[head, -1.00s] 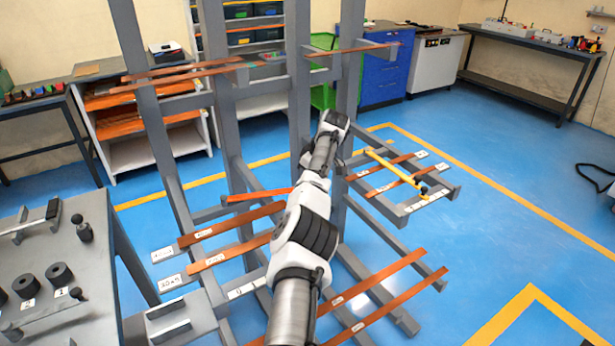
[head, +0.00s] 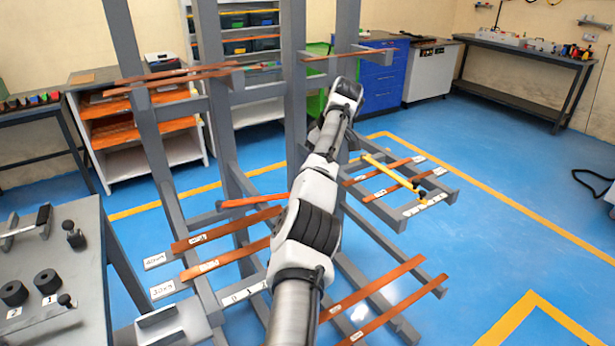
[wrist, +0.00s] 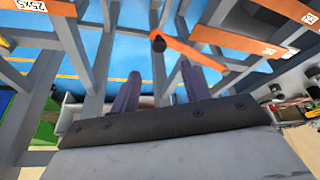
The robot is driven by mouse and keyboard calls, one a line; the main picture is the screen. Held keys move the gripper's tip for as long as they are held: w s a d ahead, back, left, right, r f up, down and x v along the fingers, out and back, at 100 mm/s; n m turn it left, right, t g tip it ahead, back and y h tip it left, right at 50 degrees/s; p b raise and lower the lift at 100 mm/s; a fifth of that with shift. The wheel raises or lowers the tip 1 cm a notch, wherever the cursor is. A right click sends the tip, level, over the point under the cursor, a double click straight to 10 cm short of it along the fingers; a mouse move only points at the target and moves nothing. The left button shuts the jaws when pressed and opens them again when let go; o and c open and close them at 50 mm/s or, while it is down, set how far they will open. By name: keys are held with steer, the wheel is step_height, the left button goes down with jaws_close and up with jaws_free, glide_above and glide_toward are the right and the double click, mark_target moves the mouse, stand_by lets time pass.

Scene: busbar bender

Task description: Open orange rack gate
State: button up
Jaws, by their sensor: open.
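The orange gate bar (head: 252,201) lies across the lower left part of the grey rack in the head view, its right end close to my arm. In the wrist view the orange gate bar (wrist: 190,52) runs diagonally ahead of the fingers, with a round black knob (wrist: 158,43) at its left end. My gripper (wrist: 161,88) is open and empty, its two dark fingers pointing towards the knob end and apart from it. In the head view my gripper is hidden behind my arm.
Grey rack posts (head: 296,110) and shelf arms holding copper bars (head: 228,230) surround the arm. A yellow gate bar (head: 395,171) with a black knob lies across the right shelf. A grey bench (head: 88,290) stands at the left. Blue floor is open at the right.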

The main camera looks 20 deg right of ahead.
steer(key=v, duration=0.4)
steer(key=shift+r, duration=0.1)
stand_by(0.3)
